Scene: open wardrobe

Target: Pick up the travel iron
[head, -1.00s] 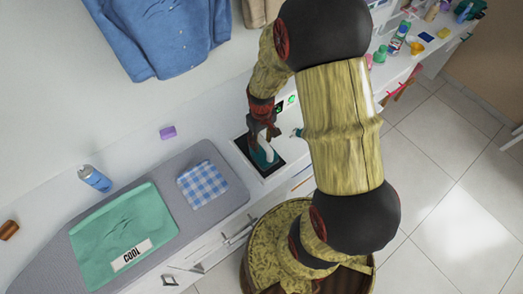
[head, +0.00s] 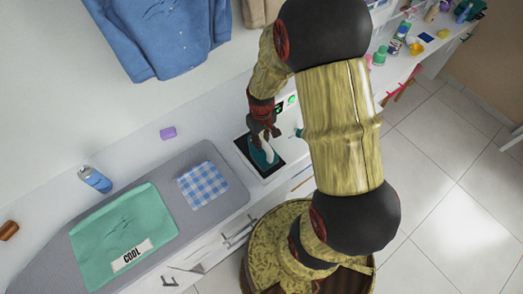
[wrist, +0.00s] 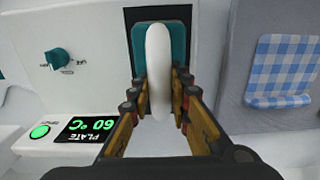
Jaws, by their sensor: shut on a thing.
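The travel iron has a white handle (wrist: 158,75) and a teal body (wrist: 180,45). In the head view the iron (head: 264,155) is over the dark plate (head: 248,150) set in the white counter. My gripper (wrist: 159,105) is shut on the white handle, with one finger on each side of it. In the head view my gripper (head: 265,135) comes down onto the iron from above. The iron's underside is hidden, so I cannot tell whether it touches the plate.
A panel beside the plate has a teal knob (wrist: 57,58) and a display (wrist: 92,129) reading 60 °C. The grey ironing board (head: 215,205) holds a checked cloth (head: 203,184) and a green cloth (head: 110,220) marked COOL. A blue can (head: 95,179) stands behind.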

